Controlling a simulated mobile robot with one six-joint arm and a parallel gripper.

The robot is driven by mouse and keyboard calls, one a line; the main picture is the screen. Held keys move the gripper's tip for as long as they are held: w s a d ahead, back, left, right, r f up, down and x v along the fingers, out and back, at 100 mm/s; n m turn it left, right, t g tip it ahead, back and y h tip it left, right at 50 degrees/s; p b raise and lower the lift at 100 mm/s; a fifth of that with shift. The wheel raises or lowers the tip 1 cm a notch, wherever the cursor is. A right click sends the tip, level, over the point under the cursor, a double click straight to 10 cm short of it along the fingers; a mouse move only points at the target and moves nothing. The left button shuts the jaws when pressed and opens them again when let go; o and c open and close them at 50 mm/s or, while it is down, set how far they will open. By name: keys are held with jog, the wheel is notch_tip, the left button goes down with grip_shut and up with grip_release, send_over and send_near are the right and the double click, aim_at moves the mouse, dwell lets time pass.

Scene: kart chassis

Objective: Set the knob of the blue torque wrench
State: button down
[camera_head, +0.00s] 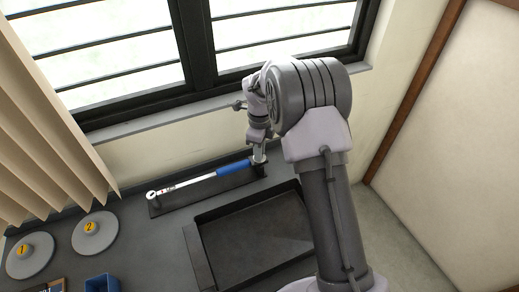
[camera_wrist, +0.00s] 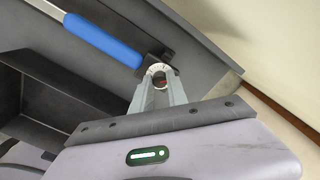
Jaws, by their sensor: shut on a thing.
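The torque wrench (camera_head: 202,178) lies in a dark holder (camera_head: 210,191) on the workbench below the window. Its ratchet head is at the left and its blue handle (camera_head: 233,168) at the right. In the wrist view the blue handle (camera_wrist: 104,40) runs from the upper left toward my gripper. The knob (camera_wrist: 159,74), a pale ring with a dark, reddish centre, is at the handle's end. My gripper (camera_wrist: 160,84) is shut on the knob, with one finger on each side. In the head view my gripper (camera_head: 259,157) is small and partly hidden by my wrist.
A dark recessed tray (camera_head: 197,258) lies in front of the holder. Two grey discs numbered 1 (camera_head: 30,255) and 2 (camera_head: 95,234) and a blue box (camera_head: 102,283) are at the left. The window (camera_head: 120,52) and curtain (camera_head: 45,130) bound the back and left.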

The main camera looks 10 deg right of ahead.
jog(key=n+p, duration=0.1)
jog(key=n, duration=0.3)
jog(key=shift+r+n, duration=0.1)
jog(key=shift+n, duration=0.2)
jog(key=n+p, duration=0.2)
jog(key=n, duration=0.3)
jog(key=n+p, duration=0.2)
jog(key=n, duration=0.3)
jog(key=shift+n, duration=0.4)
jog(key=n+p, duration=0.1)
jog(key=n, duration=0.4)
jog(key=shift+n+p, duration=0.3)
jog(key=shift+p, duration=0.05)
jog(key=n+p, duration=0.1)
jog(key=n, duration=0.4)
jog(key=n+p, duration=0.1)
jog(key=n, duration=0.4)
jog(key=shift+p, duration=0.3)
jog(key=n+p, duration=0.1)
jog(key=n, duration=0.4)
jog(key=n+p, duration=0.1)
jog(key=n, duration=0.4)
jog(key=shift+n, duration=0.3)
